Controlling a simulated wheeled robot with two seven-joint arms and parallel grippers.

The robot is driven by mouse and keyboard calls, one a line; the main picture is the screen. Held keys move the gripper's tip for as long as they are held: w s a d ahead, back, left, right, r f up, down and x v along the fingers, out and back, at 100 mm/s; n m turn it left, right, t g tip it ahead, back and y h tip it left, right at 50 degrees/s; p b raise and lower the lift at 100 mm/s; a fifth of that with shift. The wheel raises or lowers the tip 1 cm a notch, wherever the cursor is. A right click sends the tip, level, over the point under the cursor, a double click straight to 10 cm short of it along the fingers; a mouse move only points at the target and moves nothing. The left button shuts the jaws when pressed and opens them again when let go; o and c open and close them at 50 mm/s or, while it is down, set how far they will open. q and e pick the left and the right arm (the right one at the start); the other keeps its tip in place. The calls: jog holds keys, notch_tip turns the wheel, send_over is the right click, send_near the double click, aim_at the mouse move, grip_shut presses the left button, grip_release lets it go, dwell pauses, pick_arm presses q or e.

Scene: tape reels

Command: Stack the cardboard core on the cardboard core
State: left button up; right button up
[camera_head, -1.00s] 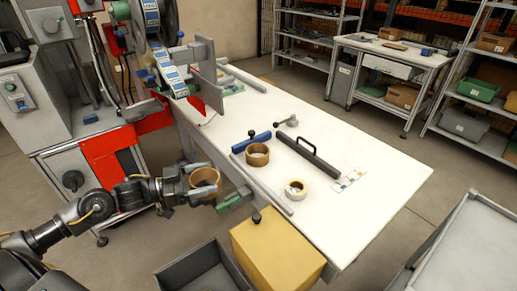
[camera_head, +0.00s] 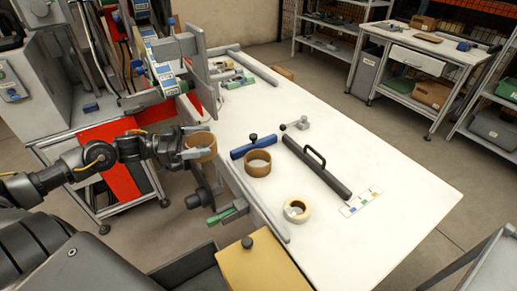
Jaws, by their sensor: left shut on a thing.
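One cardboard core (camera_head: 200,148), a brown ring, is held in my left gripper (camera_head: 198,141), whose fingers are shut on it. It hangs in the air by the table's left edge. The other cardboard core (camera_head: 257,164) stands on the white table (camera_head: 345,235), to the right of the held core and apart from it. My right gripper is not in view.
A blue-handled tool (camera_head: 252,146) lies just behind the standing core. A cream tape roll (camera_head: 296,210) and a dark bar with a handle (camera_head: 316,167) lie to its right. A machine (camera_head: 165,60) rises at the back left. The table's front right is clear.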

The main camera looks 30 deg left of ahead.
aim_at(214, 138)
pick_arm(q)
jog(key=shift+x, duration=1)
jog(key=x, duration=0.3)
jog(key=shift+w, duration=0.3)
jog(key=w+d+f+p, duration=0.1)
jog(key=w+d+f, duration=0.2)
jog(key=w+d, duration=0.3)
jog(key=d, duration=0.3)
jog(key=shift+w+f, duration=0.15)
jog(key=shift+f, duration=0.15)
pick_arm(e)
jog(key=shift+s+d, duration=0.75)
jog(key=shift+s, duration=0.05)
pick_arm(q)
jog(key=shift+f, duration=0.15)
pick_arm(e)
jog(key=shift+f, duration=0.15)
